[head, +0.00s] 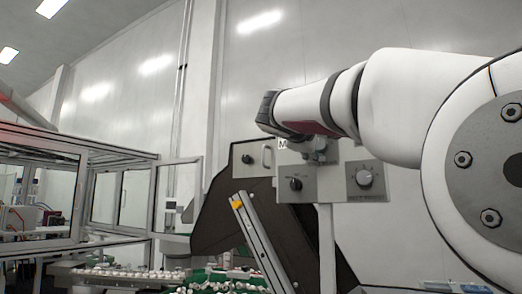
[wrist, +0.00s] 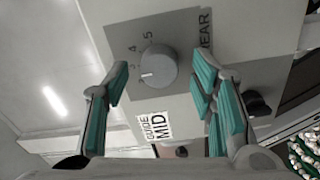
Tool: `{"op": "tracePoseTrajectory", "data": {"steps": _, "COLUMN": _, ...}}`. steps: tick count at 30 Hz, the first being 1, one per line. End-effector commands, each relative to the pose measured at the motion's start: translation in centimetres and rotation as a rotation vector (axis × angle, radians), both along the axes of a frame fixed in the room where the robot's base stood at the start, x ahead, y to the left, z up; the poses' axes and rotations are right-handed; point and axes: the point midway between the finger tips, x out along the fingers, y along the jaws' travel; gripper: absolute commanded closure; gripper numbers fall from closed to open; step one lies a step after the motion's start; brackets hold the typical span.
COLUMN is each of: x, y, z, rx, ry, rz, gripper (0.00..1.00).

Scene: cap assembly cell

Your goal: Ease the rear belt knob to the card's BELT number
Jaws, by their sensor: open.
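The rear belt knob (wrist: 158,66) is a round grey dial on a dark plate in the wrist view, beside a partly cut-off "REAR" label. Its white pointer line is toward the left of the picture, near the low end of the visible numbers; 4 and 5 are readable, and the exact setting is unclear. No card with a BELT number is readable.
A white "GUIDE MID" card (wrist: 155,127) is fixed below the knob in the wrist view. A black knob (wrist: 258,104) sits to the right; a black knob (head: 295,184) also shows in the head view. A slanted metal rail (head: 262,245) stands in front of the panels.

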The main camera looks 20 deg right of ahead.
Motion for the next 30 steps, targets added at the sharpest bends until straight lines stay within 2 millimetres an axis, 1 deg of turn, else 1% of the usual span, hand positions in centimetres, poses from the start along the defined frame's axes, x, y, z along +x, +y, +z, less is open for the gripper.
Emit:
{"op": "tracePoseTrajectory", "data": {"steps": 5, "x": -1.6, "y": 2.1, "z": 0.1, "rx": 0.001, "ry": -0.002, "rz": 0.004, "gripper": 0.49}}
{"op": "tracePoseTrajectory", "data": {"steps": 12, "x": -4.6, "y": 6.0, "z": 0.0, "rx": 0.0, "ry": -0.001, "rz": 0.004, "gripper": 0.49}}
{"op": "tracePoseTrajectory", "data": {"steps": 18, "x": -6.4, "y": 8.3, "z": 0.0, "rx": 0.0, "ry": 0.0, "rz": 0.002, "gripper": 0.49}}
{"op": "tracePoseTrajectory", "data": {"steps": 22, "x": -7.0, "y": 9.0, "z": 0.0, "rx": -0.001, "ry": -0.001, "rz": 0.002, "gripper": 0.49}}
{"op": "tracePoseTrajectory", "data": {"steps": 30, "x": -7.1, "y": 9.2, "z": 0.0, "rx": 0.0, "ry": 0.0, "rz": 0.0, "gripper": 0.49}}
